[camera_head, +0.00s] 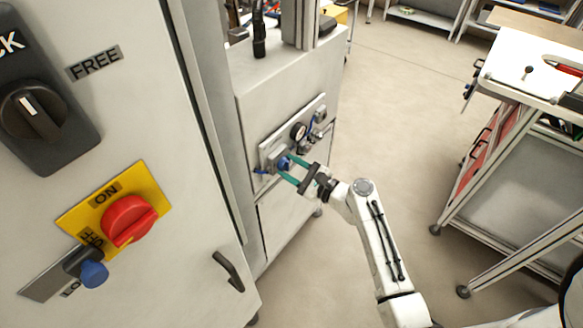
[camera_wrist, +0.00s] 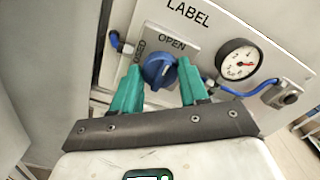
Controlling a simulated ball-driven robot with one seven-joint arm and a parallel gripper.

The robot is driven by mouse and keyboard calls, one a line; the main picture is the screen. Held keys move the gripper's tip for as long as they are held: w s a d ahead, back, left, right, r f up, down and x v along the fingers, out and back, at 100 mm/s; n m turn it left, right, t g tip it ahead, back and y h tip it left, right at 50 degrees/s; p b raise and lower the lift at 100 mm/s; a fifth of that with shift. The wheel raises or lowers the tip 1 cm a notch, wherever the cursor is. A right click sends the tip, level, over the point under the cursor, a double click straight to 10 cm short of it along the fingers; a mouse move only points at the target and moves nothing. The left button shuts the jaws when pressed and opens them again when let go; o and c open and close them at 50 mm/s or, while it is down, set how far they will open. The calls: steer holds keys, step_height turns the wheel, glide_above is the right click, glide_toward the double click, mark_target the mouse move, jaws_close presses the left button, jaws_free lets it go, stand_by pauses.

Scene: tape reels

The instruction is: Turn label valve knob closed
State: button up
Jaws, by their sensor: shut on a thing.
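The blue label valve knob (camera_wrist: 157,72) sits on a grey panel marked LABEL in the wrist view, with OPEN above it and a partly hidden word ending in SED at its left. My gripper (camera_wrist: 161,80) has a green finger on each side of the knob and is shut on it. Which mark the knob points to is unclear. In the head view, my gripper (camera_head: 288,171) reaches the valve panel on the grey cabinet, and the blue knob (camera_head: 283,163) shows small between the fingertips.
A pressure gauge (camera_wrist: 238,63) with blue tubing is right of the knob. At the left, a large cabinet carries a red switch (camera_head: 128,219) on a yellow plate and a black knob (camera_head: 32,110). A white workbench (camera_head: 530,65) stands at the right; the floor between is clear.

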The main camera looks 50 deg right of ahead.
steer(key=shift+f+n+b, duration=0.15)
steer(key=shift+n+b, duration=0.15)
steer(key=n+b, duration=0.2)
steer(key=shift+a+f+n+b, duration=0.1)
steer(key=shift+f+n+b, duration=0.05)
steer(key=shift+n+b, duration=0.2)
steer(key=n+b, duration=0.5)
steer(key=shift+f+n, duration=0.1)
steer(key=shift+n, duration=0.15)
steer(key=n+b, duration=0.5)
steer(key=shift+n+b, duration=1.65)
steer(key=shift+n, duration=0.35)
steer(key=o, duration=1.1)
steer(key=shift+r, duration=0.2)
steer(key=shift+c, duration=0.2)
